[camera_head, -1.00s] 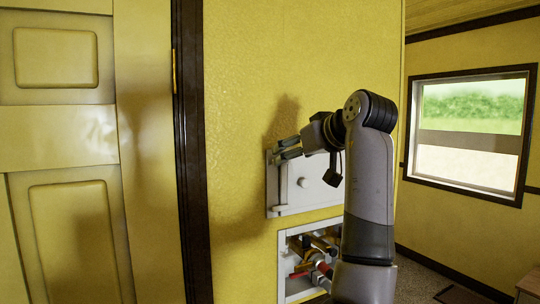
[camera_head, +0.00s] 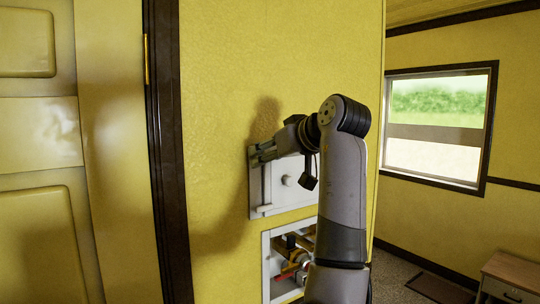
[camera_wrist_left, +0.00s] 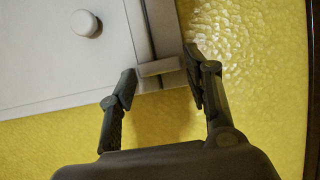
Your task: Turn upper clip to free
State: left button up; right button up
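A pale grey-white panel (camera_head: 285,190) with a round knob (camera_head: 287,180) is set on the yellow wall. The upper clip (camera_wrist_left: 160,68) is a small pale bar at the panel's corner in the left wrist view. My left gripper (camera_wrist_left: 162,72) is open, with one finger at each end of this clip; I cannot tell whether they touch it. In the head view the left gripper (camera_head: 256,155) is at the panel's upper left corner and hides the clip. A lower clip (camera_head: 265,209) shows at the panel's lower left. My right gripper is out of view.
Below the panel is an open white-framed recess (camera_head: 267,270) with pipes and a red part, partly hidden by my arm. A dark door frame (camera_head: 165,150) stands to the left. A window (camera_head: 437,127) and a wooden cabinet (camera_head: 512,272) are at the right.

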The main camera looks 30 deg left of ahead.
pick_arm(q)
jog(key=c, duration=0.4)
jog(key=shift+c, duration=1.4)
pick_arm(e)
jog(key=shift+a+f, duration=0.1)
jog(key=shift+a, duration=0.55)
pick_arm(q)
jog(key=n+t+b, duration=0.2)
jog(key=n+b, duration=0.1)
jog(key=n, duration=0.1)
jog(key=s+n+t+b, duration=0.1)
jog(key=n+t+b, duration=0.2)
jog(key=n, duration=0.2)
jog(key=s+a+n+t+b, duration=0.1)
jog(key=n+t+b, duration=0.1)
jog(key=n+b, duration=0.1)
jog(key=shift+s+f+n+t+b, duration=0.2)
jog(key=shift+n+t+b, duration=0.15)
jog(key=shift+n, duration=0.35)
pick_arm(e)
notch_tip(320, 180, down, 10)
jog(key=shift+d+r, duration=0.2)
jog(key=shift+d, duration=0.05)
